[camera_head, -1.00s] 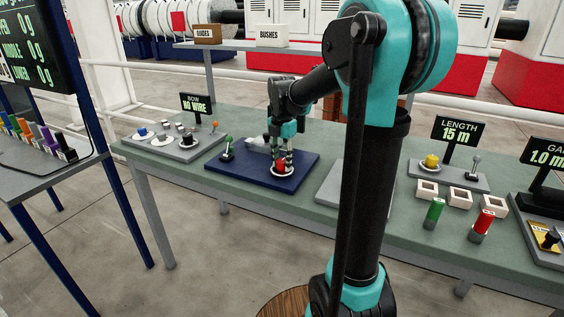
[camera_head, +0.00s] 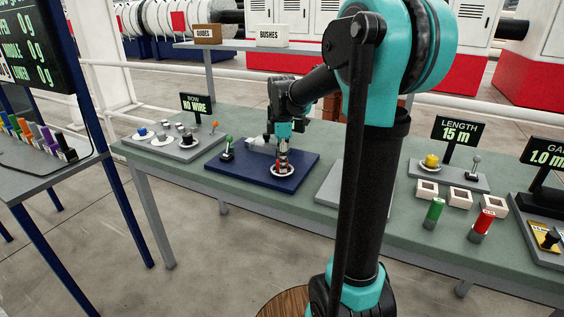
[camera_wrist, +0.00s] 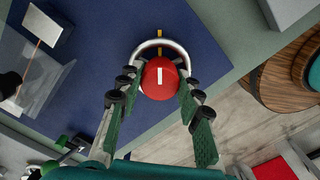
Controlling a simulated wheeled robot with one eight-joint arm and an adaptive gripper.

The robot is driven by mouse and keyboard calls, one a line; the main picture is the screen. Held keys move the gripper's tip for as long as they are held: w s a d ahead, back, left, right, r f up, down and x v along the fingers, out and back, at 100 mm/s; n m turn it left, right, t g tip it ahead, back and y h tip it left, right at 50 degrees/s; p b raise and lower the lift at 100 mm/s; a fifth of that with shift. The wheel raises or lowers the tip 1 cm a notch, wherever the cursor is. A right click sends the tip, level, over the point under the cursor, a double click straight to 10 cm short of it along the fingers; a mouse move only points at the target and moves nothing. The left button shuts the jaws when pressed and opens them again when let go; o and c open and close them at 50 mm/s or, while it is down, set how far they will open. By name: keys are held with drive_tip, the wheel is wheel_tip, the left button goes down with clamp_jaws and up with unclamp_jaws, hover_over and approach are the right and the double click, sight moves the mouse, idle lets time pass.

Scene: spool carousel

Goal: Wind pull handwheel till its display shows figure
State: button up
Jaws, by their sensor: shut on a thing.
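A handwheel with a round red knob (camera_wrist: 160,88) stands on the blue plate (camera_head: 238,177) on the bench. The knob has a white mark on top, which lines up roughly with a yellow mark beyond it in the wrist view. A pale ring (camera_head: 291,173) surrounds its base. My gripper (camera_head: 282,160) reaches down from above, with one finger on each side of the red knob, shut on it. In the head view the fingers hide most of the knob. The dark board (camera_head: 28,50) at the upper left shows 0 g on its lines, partly cut off.
A BOW sign (camera_head: 195,104) reads NO WIRE, and a LENGTH sign (camera_head: 458,131) reads 15 m. My arm hides the bench's middle.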

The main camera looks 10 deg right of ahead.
drive_tip(key=m, duration=2.3)
drive_tip(key=shift+m, duration=0.3)
drive_tip(key=m, duration=0.3)
drive_tip(key=shift+m, duration=2.1)
